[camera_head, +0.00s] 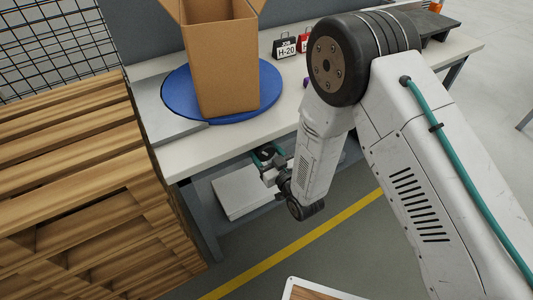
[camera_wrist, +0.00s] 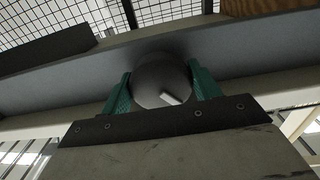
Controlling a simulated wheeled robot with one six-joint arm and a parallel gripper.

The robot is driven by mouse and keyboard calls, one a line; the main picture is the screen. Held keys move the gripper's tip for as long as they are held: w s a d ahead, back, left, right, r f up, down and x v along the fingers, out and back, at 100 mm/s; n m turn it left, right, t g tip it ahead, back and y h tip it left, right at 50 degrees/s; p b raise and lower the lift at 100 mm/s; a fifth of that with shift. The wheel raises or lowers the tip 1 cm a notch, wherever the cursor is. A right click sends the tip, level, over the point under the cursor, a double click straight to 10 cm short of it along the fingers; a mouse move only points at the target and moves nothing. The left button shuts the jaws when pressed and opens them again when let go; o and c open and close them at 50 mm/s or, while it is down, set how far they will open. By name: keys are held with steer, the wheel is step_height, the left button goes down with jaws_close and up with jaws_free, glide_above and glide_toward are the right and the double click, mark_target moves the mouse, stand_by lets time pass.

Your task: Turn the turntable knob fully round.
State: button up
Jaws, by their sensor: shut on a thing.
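The blue turntable (camera_head: 268,98) lies on the white bench top, with an open cardboard box (camera_head: 220,66) standing on it. In the wrist view, the dark grey round knob (camera_wrist: 158,82) sits under the bench, against its grey rail, with a short pale mark on its face. My gripper (camera_wrist: 162,88) is shut on the knob, its green fingers on the left and right sides of it. In the head view my gripper (camera_head: 267,155) is at the bench's front edge, small and partly hidden by my arm; the knob cannot be made out there.
A stack of wooden pallets (camera_head: 75,165) stands close at the left, beside a wire mesh fence (camera_head: 50,48). A black H-20 weight (camera_head: 285,49) and a red one stand at the bench's back. A yellow line (camera_head: 290,249) crosses the open floor.

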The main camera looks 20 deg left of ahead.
steer(key=n, duration=0.3)
steer(key=shift+n, duration=2.1)
steer(key=o, duration=0.9)
steer(key=shift+a, duration=0.15)
steer(key=shift+o, duration=0.2)
steer(key=shift+w, duration=0.1)
